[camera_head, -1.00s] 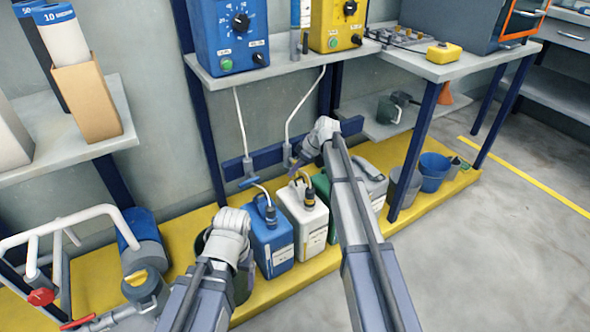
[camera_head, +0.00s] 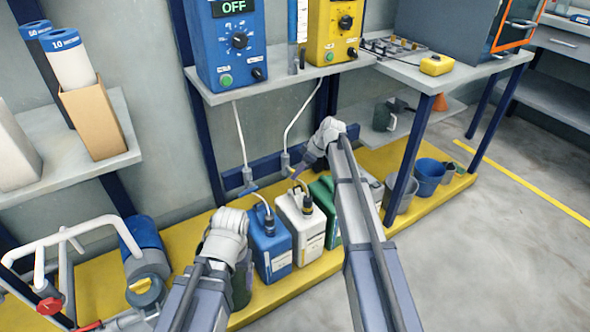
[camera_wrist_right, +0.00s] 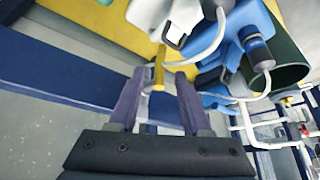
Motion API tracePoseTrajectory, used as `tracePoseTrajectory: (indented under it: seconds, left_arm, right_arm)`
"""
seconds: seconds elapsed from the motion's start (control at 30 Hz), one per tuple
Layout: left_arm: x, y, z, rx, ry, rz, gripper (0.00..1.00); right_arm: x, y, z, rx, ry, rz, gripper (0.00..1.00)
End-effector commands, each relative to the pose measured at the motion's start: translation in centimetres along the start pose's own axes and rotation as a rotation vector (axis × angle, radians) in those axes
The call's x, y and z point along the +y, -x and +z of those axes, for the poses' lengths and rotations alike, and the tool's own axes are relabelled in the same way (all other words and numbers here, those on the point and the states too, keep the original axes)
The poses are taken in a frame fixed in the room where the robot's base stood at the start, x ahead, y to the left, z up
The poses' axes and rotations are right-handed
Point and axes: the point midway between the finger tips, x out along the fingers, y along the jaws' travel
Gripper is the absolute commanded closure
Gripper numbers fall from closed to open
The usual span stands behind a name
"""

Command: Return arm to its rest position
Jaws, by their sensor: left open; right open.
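My right arm reaches up the middle of the head view. Its gripper (camera_head: 298,170) points away toward the wall, above the white jug (camera_head: 301,225), and is partly hidden by the wrist. In the right wrist view its two fingers (camera_wrist_right: 160,77) stand apart. A narrow yellow tube end (camera_wrist_right: 159,68) shows in line with the gap; I cannot tell whether it lies between the fingers or beyond them. My left arm (camera_head: 228,238) comes in at the lower left, beside the blue jug (camera_head: 269,246). Its wrist hides its fingers.
A yellow platform (camera_head: 300,278) carries the jugs and buckets (camera_head: 430,177). Above it, a shelf (camera_head: 285,82) holds a blue control box (camera_head: 228,45) and a yellow one (camera_head: 333,30). Tubes hang below. A blue post (camera_head: 408,160) stands right of my right arm. Floor at right is clear.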

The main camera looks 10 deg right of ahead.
Motion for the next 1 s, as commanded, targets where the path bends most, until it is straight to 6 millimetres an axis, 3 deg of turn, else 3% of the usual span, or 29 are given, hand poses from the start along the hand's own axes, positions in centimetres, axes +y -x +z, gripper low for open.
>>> tracePoseTrajectory:
  seconds: [0.03,0.2,0.73,0.87,1.0]
  left_arm:
    - [-0.1,1.3,0.1,0.0,-0.001,0.0,0.17]
    - [-0.2,2.4,0.1,0.0,-0.003,-0.001,0.17]
    - [-0.2,2.4,0.1,0.0,-0.004,-0.001,0.17]
    - [-0.2,2.4,0.1,0.0,-0.004,-0.001,0.17]
    - [-0.2,2.4,0.1,0.0,-0.004,-0.001,0.17]
  right_arm:
    - [-0.1,1.4,-0.2,0.0,-0.001,0.0,0.52]
    - [0.0,2.7,-0.1,0.0,0.0,0.001,0.52]
    - [-0.6,2.7,0.3,-0.007,-0.012,0.0,0.52]
    - [-5.1,3.0,2.1,-0.066,-0.122,0.002,0.52]
    - [-12.8,3.9,6.1,-0.187,-0.364,0.042,0.52]
